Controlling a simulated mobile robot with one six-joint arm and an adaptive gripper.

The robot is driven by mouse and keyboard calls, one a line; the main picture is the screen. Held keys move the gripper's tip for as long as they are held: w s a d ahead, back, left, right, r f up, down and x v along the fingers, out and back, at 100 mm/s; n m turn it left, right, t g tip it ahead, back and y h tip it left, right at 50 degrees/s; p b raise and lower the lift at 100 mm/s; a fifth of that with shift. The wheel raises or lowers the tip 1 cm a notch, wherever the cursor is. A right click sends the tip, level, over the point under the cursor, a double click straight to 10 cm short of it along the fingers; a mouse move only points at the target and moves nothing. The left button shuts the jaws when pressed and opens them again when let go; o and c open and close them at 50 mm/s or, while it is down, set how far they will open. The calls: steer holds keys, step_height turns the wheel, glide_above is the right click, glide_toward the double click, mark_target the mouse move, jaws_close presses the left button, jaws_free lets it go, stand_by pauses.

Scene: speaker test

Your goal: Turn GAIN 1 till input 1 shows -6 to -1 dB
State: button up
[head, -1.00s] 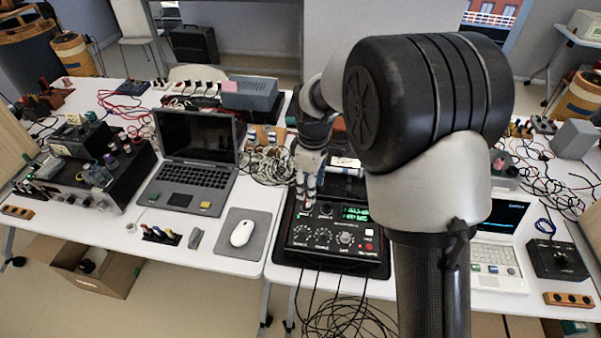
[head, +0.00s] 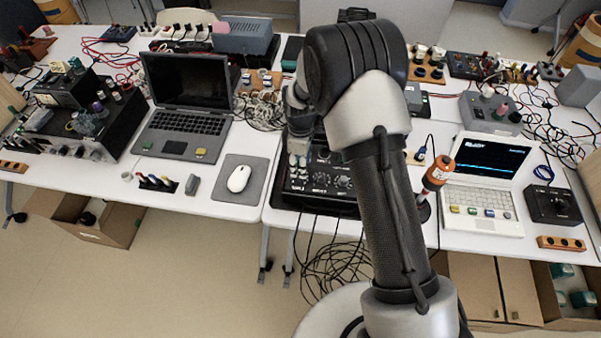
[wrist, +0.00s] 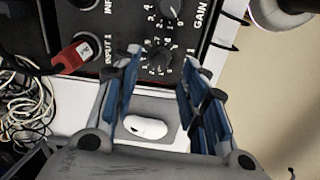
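A black recorder (head: 297,187) with knobs stands on the right table, partly behind my arm in the head view; its display is hidden. In the wrist view its panel shows INPUT 1 and GAIN labels. The lower gain knob (wrist: 159,57), with a 1 beside it, sits between my fingertips; another knob (wrist: 168,12) is above it. A red plug (wrist: 72,57) is at INPUT 1. My gripper (wrist: 162,62) is open, with blue fingers on either side of the lower knob; I cannot tell whether they touch it. It also shows in the head view (head: 298,155).
A white mouse (head: 239,179) on a grey pad and a laptop (head: 185,125) are to the left. An orange-topped object (head: 438,172) and a white laptop (head: 487,190) are to the right. Black cables (head: 335,262) hang off the front edge.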

steer(key=shift+f+b, duration=0.35)
steer(key=shift+f, duration=1.8)
steer(key=shift+c, duration=0.2)
jaws_close()
